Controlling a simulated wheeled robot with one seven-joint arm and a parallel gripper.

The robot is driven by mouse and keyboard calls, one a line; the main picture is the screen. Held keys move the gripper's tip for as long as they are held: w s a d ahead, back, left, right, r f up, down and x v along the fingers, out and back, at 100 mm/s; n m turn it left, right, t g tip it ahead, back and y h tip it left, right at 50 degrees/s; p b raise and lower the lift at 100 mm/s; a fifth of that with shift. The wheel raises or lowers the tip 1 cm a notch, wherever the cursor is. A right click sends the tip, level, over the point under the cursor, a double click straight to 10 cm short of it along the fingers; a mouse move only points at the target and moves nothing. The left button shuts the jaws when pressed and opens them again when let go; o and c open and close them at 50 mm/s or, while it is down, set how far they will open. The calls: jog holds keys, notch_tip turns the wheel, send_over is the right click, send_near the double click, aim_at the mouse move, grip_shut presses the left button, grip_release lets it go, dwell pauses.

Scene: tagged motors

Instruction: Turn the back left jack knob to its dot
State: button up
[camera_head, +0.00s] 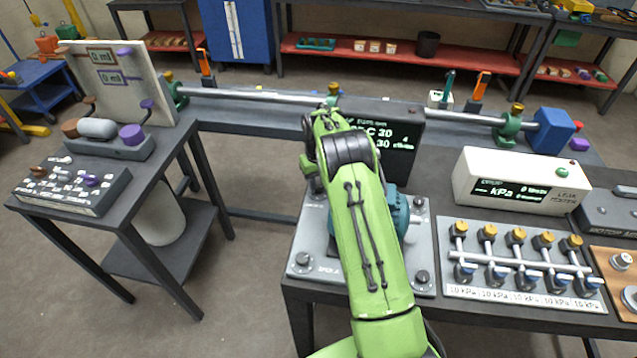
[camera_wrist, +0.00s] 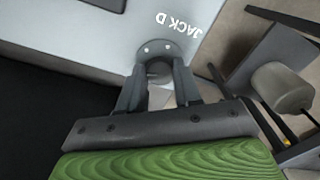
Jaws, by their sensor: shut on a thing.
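In the wrist view, my gripper (camera_wrist: 160,80) is shut on a grey jack knob (camera_wrist: 158,69) at a corner of the pale plate. Its two fingers stand on either side of the knob and hide part of it. A round grey collar with small pale spots (camera_wrist: 156,48) shows just beyond the fingers. I cannot tell which spot, if any, is the dot. The print "JACK D" (camera_wrist: 180,24) lies beside it. In the head view, my green arm covers the back left corner of the motor plate (camera_head: 325,268), hiding this knob. A front left knob (camera_head: 302,259) and front right knob (camera_head: 421,277) show.
A teal motor (camera_head: 398,213) sits on the plate, partly behind my arm. A dark display (camera_head: 400,150) stands behind it. A valve board (camera_head: 520,283) and a white kPa box (camera_head: 520,181) are to the right. A side table (camera_head: 195,158) stands left across a floor gap.

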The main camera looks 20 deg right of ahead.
aim_at(319, 187)
jog(key=shift+n, duration=0.8)
jog(key=o, duration=1)
jog(key=shift+o, duration=0.2)
notch_tip(319, 187, up, 16)
jog(key=p, duration=0.2)
jog(key=shift+p, duration=0.4)
